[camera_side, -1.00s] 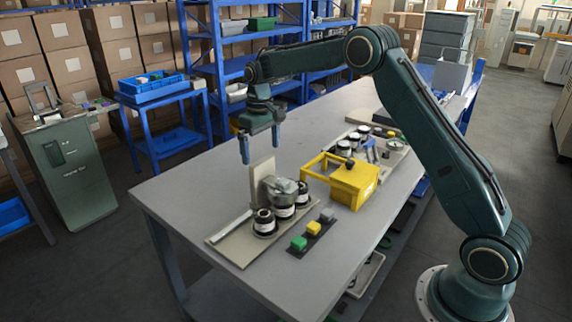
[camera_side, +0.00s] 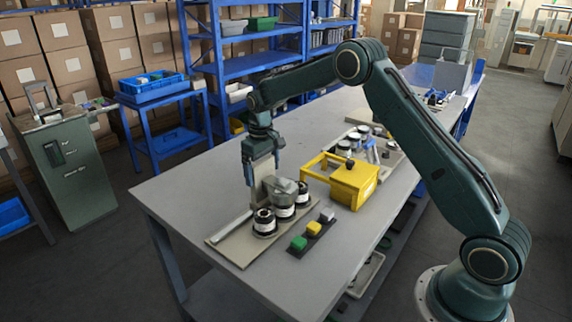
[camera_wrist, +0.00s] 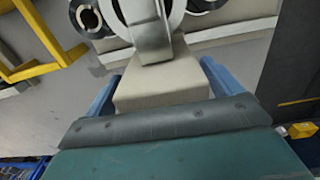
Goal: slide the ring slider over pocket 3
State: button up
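The ring slider (camera_side: 284,187) is a grey, rounded metallic piece with an upright beige plate as its handle. It sits at the back of a beige base plate (camera_side: 240,250), beside the black-and-white rolls (camera_side: 265,224). My gripper (camera_side: 262,176) points down with its blue fingers on either side of the upright plate. In the wrist view the beige plate (camera_wrist: 160,88) lies between the fingers, with slim gaps seeming to show beside it. The grey slider body (camera_wrist: 150,30) is beyond it. Pocket numbers are not readable.
A yellow open-frame box (camera_side: 352,185) stands right of the base plate. A strip with green, yellow and grey blocks (camera_side: 313,229) lies in front. Another tray with rolls (camera_side: 388,152) is further back. The table's left part (camera_side: 185,190) is clear.

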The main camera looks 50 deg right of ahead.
jog(key=c, duration=1)
jog(key=d, duration=0.8)
jog(key=shift+d, duration=0.3)
jog(key=o, duration=1.2)
jog(key=shift+d, duration=0.1)
jog(key=shift+o, duration=0.5)
jog(key=shift+r, duration=0.1)
notch_tip(320, 180, up, 14)
